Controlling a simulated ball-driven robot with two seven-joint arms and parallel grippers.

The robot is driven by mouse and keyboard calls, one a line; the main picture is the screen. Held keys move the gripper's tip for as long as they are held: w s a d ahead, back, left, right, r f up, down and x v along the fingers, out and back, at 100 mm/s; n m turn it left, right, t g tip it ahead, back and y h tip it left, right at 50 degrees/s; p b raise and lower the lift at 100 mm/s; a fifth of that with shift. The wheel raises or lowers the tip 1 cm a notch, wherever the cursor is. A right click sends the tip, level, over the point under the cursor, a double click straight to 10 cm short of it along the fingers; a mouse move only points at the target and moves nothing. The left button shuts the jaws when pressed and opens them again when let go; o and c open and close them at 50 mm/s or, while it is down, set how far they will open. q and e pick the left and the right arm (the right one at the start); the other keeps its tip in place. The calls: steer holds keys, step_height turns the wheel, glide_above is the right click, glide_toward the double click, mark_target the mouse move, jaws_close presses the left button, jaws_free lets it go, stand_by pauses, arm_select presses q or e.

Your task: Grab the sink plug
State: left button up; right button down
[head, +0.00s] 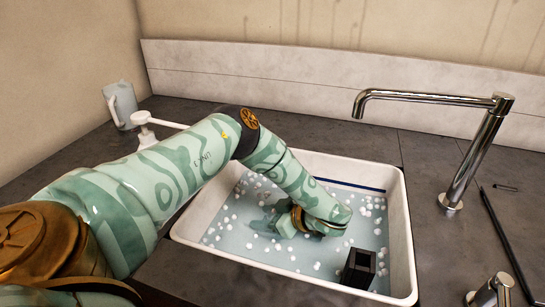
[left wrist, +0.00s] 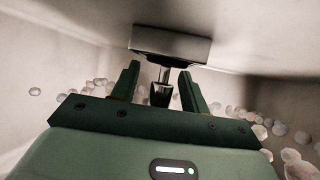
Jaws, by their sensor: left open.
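My left arm reaches from the left into the water-filled sink in the head view, and its gripper (head: 286,224) is low in the basin, partly hidden. In the left wrist view the two green fingers of my left gripper (left wrist: 159,68) are apart. Between them stands what looks like the sink plug (left wrist: 172,43): a flat grey metallic piece at the far end, with a thin shiny stem and a dark knob toward the palm. The fingers are on both sides of the stem, with gaps visible. The plug cannot be made out in the head view. My right gripper is not in view.
The white-rimmed sink (head: 403,235) holds water with many small white balls. A black open box (head: 358,268) sits at its front right. A chrome tap (head: 470,160) arches over from the right. A light mug (head: 120,104) stands at the back left of the dark counter.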

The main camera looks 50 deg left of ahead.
arm_select(q)
jaws_close()
steer(key=shift+r, duration=0.1)
